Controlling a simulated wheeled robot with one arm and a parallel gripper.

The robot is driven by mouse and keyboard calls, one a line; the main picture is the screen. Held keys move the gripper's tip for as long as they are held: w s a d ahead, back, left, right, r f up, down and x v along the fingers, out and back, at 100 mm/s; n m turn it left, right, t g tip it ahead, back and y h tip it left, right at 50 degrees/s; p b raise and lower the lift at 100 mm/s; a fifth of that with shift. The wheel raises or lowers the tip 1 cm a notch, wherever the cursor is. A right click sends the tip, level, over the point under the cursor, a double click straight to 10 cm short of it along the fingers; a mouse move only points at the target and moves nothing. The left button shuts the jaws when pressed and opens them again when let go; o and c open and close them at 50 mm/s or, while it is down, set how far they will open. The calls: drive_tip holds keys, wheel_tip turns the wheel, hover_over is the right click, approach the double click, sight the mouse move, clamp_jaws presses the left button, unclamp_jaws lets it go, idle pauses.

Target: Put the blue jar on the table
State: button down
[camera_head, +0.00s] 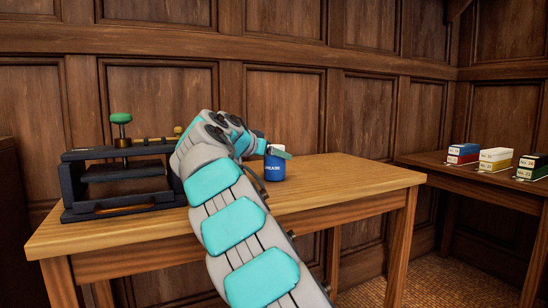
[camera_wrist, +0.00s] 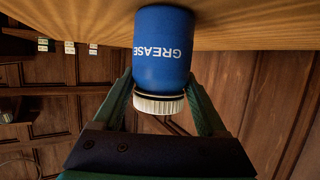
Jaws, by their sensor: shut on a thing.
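The blue jar (camera_head: 274,167) has a white lid and white lettering that reads GREASE in the wrist view (camera_wrist: 163,45). It is upright in the head view, at the wooden table (camera_head: 340,177), to the right of my wrist. My gripper (camera_head: 268,151) is shut on the jar near its lid; the wrist view shows one green finger (camera_wrist: 160,88) on each side of it. The table shows across the top of the wrist view (camera_wrist: 260,22). The jar's base is at or just above the tabletop; I cannot tell whether it touches.
A black press with a green knob (camera_head: 121,118) stands on the table's left part. The tabletop right of the jar is clear. A second table (camera_head: 450,170) at the right holds small red, white and black boxes (camera_head: 494,158). A panelled wall (camera_head: 285,105) is behind.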

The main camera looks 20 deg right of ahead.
drive_tip(key=shift+f, duration=0.15)
unclamp_jaws()
drive_tip(key=shift+r, duration=0.25)
drive_tip(key=v, duration=1.2)
drive_tip(key=shift+p, duration=0.35)
